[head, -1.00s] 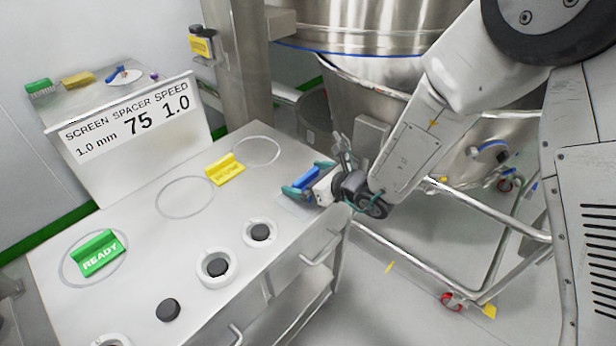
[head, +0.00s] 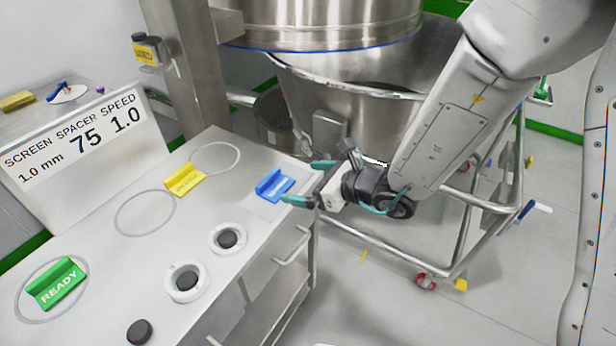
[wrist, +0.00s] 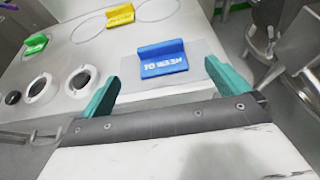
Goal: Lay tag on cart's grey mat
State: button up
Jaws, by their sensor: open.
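The blue tag (head: 274,184), lettered TO WASH, sits on the grey mat (head: 262,208) at the right end of the cart top (head: 130,275). It stands with its upright back raised and its lettered foot flat. In the wrist view the blue tag (wrist: 163,60) rests inside the edges of the grey mat (wrist: 202,76). My gripper (head: 304,182) is open and empty, just right of the tag. Its teal fingers point towards the tag from either side, apart from it.
White rings with dark knobs (head: 227,240) line the front. A steel vessel (head: 340,85) on a wheeled frame stands behind my arm.

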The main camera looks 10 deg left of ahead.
jog(key=shift+s+d, duration=0.1)
jog(key=shift+d, duration=0.05)
jog(key=s+d+r+n+g, duration=0.3)
jog(key=s+d+r+n, duration=0.15)
jog(key=r+n, duration=0.2)
jog(key=s+d+r+n+g, duration=0.3)
jog(key=s+r+n, duration=0.25)
jog(key=r, duration=0.25)
jog(key=s+d+r+n+h, duration=0.1)
jog(key=s+d+n+h, duration=0.2)
jog(key=d, duration=0.6)
jog(key=s+d+r+n+t+h, duration=0.1)
jog(key=s+d+n+h, duration=0.3)
jog(key=d, duration=0.5)
jog(key=s+d+r+n+t+h, duration=0.1)
jog(key=s+d+r+n+h, duration=0.1)
jog(key=s+d+h, duration=0.3)
jog(key=d+n, duration=0.1)
jog(key=d, duration=0.3)
jog(key=shift+d+n, duration=0.15)
jog(key=shift+n, duration=0.15)
jog(key=shift+r, duration=0.1)
